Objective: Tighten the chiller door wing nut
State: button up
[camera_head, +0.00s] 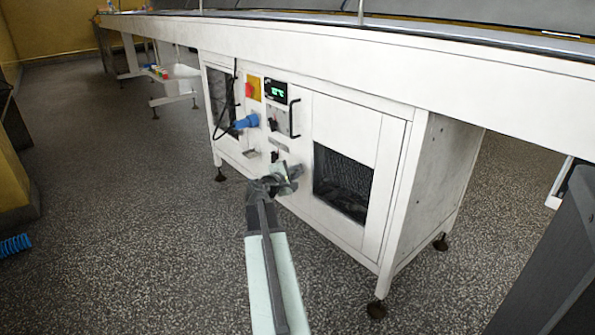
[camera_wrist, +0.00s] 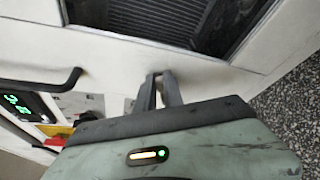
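The white cabinet (camera_head: 398,210) under the long machine has a plain front panel (camera_head: 343,125) with a dark mesh opening (camera_head: 343,180) low in it. I cannot tell which panel is the chiller door. I cannot make out a wing nut in either view; my gripper hides part of the front. My gripper (camera_head: 292,168) is close in front of the cabinet, left of the mesh opening.
Open speckled floor (camera_head: 130,230) lies to the left. A dark grey object (camera_head: 555,260) stands at right.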

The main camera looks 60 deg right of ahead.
jog(key=o, duration=0.4)
jog(key=shift+s, duration=0.15)
jog(key=shift+c, duration=0.2)
jog(key=a+r+p, duration=0.1)
jog(key=a, duration=0.6)
jog(key=shift+a+r, duration=0.2)
jog(key=shift+a, duration=0.15)
